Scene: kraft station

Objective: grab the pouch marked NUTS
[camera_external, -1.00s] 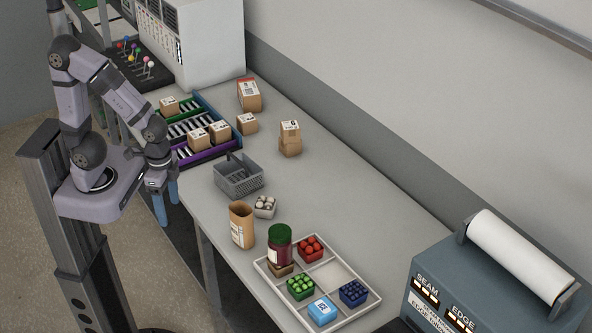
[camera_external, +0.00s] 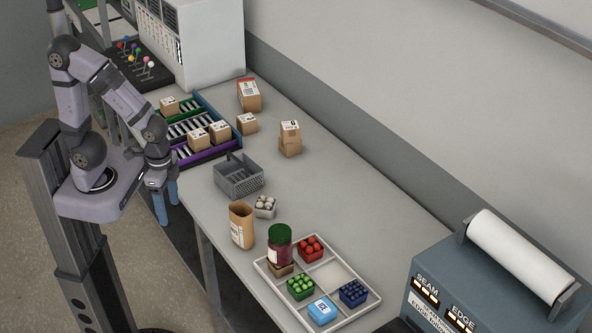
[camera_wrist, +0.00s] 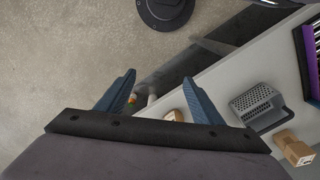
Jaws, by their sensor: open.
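A brown kraft pouch (camera_external: 241,228) stands upright near the front edge of the bench, left of the dark jar. It has a pale label, too small to read, so I cannot confirm NUTS. My gripper (camera_external: 167,200) hangs off the bench's front edge, left of the pouch and well apart from it. Its two blue fingers are open and empty, also in the wrist view (camera_wrist: 158,78). A brown object, likely the pouch (camera_wrist: 174,115), shows between the fingers at the wrist view's lower middle, its lower part hidden by my gripper.
Kraft boxes (camera_external: 290,146) stand farther back. The bench's right middle is clear.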

